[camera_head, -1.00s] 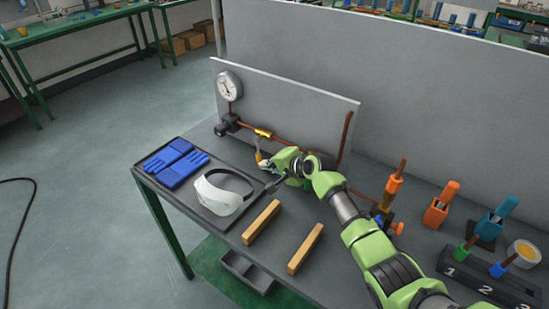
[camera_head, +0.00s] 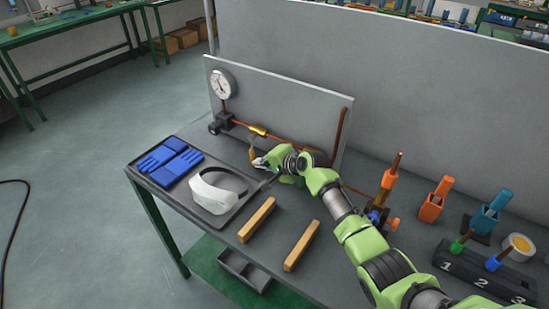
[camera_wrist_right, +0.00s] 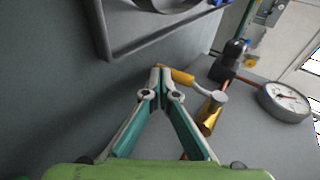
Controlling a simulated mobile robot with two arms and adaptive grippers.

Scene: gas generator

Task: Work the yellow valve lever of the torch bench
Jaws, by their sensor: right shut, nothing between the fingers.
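The brass valve (camera_head: 257,131) sits on the copper pipe in front of the upright grey panel. Its lever hangs down from it, with a yellow handle (camera_head: 252,154) at the lower end. In the right wrist view the yellow handle (camera_wrist_right: 183,77) joins a metal arm that leads to the brass valve body (camera_wrist_right: 211,112). My right gripper (camera_head: 259,163) is beside the handle. In the wrist view my right gripper (camera_wrist_right: 161,72) is shut and empty, its tips close to the handle's end; I cannot tell whether they touch. My left gripper is not in view.
A gauge (camera_head: 222,83) and dark regulator (camera_head: 221,122) are left of the valve. A tray (camera_head: 178,200) with blue gloves (camera_head: 168,162) and a white visor (camera_head: 214,191) lies front left. Two wooden bars (camera_head: 257,220) lie in front. An orange torch (camera_head: 388,180) stands right of my arm.

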